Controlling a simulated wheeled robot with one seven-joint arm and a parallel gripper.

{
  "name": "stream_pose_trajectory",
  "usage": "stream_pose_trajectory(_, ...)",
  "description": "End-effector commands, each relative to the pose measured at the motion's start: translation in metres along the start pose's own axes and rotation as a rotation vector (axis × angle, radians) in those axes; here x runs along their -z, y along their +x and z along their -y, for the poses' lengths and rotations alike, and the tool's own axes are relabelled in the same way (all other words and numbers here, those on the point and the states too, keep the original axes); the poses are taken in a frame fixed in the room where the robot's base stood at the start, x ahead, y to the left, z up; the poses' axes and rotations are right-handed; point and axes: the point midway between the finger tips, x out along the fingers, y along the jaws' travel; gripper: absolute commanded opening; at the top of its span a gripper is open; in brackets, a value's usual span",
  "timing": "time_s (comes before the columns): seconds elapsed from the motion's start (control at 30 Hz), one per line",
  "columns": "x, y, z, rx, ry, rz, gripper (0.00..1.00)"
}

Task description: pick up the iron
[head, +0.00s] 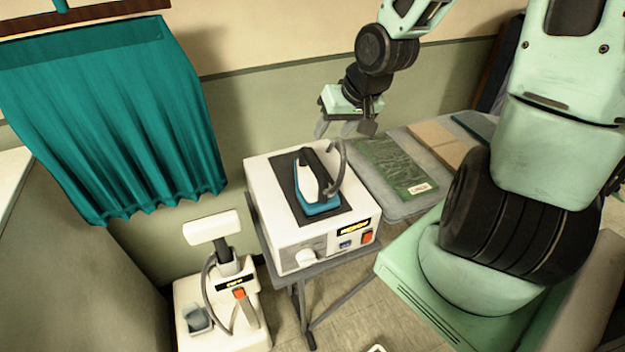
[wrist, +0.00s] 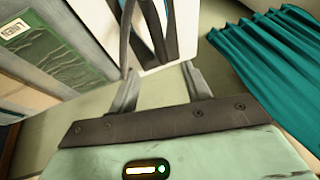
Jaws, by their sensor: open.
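The iron (head: 318,190) has a blue soleplate edge and a dark and white handle, with a dark cord arching at its right. It rests on a black pad on top of a white box-shaped station (head: 270,219). My gripper (head: 345,130) is open and empty, above and behind the station, near the wall. In the wrist view my gripper's two fingers (wrist: 162,90) are spread apart. The iron (wrist: 155,22) shows only in part at the top of that view, beyond the fingertips and cut off by the frame edge.
A green patterned board (head: 397,165) lies right of the station, with a tan board (head: 437,144) farther right. A teal curtain (head: 120,120) hangs at left. A white appliance with a hose (head: 190,320) stands on the floor at front left. The station sits on a grey stand (head: 345,262).

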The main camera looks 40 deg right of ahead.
Motion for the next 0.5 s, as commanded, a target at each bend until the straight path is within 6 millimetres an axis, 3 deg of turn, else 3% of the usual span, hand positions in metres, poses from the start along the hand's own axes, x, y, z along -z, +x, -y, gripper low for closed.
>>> stream_pose_trajectory(0.37, -0.001, 0.020, 0.001, -0.002, -0.006, 0.004, 0.49)
stream_pose_trajectory(0.5, -0.003, 0.044, 0.000, -0.002, -0.005, 0.005, 0.49)
